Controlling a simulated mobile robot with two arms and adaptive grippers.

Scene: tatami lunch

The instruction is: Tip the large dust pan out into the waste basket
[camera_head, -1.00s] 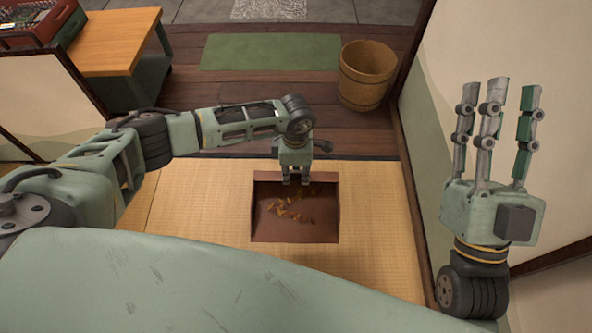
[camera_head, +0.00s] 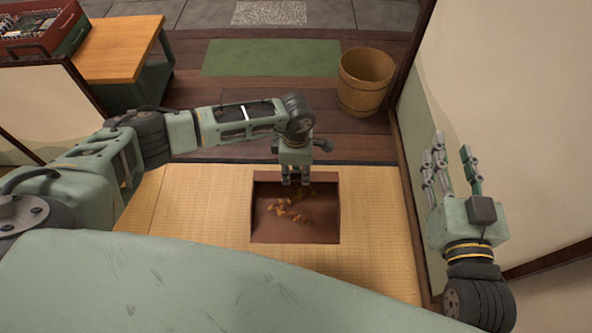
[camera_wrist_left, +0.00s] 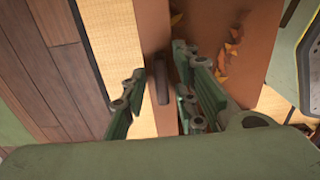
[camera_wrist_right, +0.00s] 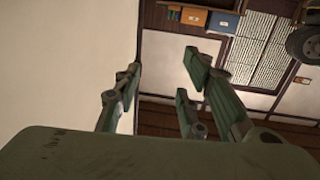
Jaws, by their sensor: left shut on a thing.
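The large dust pan (camera_head: 318,231) is a reddish-brown square pan with orange-brown leaf-like scraps (camera_head: 285,210) inside. It appears to rest level on the tatami. My left gripper (camera_head: 295,181) is at the pan's far edge and is shut on the pan. In the left wrist view its fingers (camera_wrist_left: 156,95) straddle the pan's wall (camera_wrist_left: 153,22) and a dark handle piece. The waste basket (camera_head: 364,90) is a round wooden tub beyond the tatami, at the upper right. My right gripper (camera_head: 452,165) is raised by the right wall, open and empty.
A green mat (camera_head: 270,57) lies on the dark wood floor left of the basket. A wooden bench (camera_head: 120,50) with a red crate (camera_head: 72,38) is at the upper left. A pale wall panel (camera_head: 510,120) bounds the right side. The tatami (camera_head: 200,205) left of the pan is clear.

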